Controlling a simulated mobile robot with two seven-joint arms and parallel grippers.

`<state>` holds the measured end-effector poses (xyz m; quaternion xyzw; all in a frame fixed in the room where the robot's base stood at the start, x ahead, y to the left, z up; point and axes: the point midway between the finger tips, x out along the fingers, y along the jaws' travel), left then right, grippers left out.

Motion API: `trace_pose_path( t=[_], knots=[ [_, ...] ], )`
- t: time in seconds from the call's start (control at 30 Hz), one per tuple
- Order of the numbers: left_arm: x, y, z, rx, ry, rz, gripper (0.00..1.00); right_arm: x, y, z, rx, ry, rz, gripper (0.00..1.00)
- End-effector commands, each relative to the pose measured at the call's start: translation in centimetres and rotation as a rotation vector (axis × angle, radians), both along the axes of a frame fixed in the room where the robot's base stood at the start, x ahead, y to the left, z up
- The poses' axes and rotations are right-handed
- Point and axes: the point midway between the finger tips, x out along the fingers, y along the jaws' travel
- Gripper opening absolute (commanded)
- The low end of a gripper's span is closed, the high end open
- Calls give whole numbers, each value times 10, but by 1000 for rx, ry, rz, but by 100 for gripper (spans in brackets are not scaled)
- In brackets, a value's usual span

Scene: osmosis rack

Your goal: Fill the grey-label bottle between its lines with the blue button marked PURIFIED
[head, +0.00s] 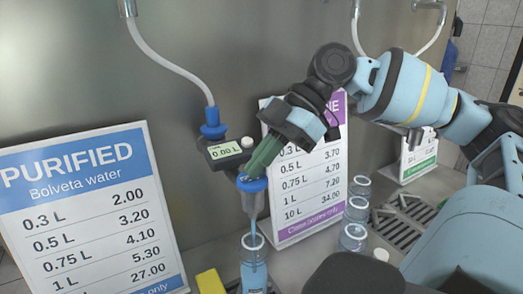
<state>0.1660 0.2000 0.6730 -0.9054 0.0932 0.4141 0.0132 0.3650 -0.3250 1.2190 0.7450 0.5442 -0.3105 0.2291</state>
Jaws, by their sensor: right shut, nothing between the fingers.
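My right gripper (257,168) is shut with nothing in it, its green fingers pointing down at the front of the dispenser, just above the blue-collared nozzle (254,203). The fingers hide part of the dispenser there, and I cannot make out the blue button or whether they touch it. A thin blue stream (253,232) runs from the nozzle into a clear bottle (254,272) standing upright below. The bottle's lower part is cut off by the frame, so its label and lines are not readable. The small display (225,151) seems to read about 0.0 L. My left gripper is not in view.
The blue PURIFIED price board (85,215) stands at left, a purple-edged board (312,195) behind the gripper. Several clear bottles (353,237) stand right of it by a drain grate (408,217). A yellow block (210,282) lies left of the bottle. A hose (165,60) hangs above.

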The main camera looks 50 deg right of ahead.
Motion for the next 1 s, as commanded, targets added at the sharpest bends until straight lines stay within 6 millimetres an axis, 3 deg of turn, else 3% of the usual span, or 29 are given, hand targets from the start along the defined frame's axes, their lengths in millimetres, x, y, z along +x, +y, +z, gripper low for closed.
trace_pose_path(
  t=[1.0],
  knots=[
    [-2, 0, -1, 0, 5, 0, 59, -2, 0, -10, -8, 17, 6, 0]
  ],
)
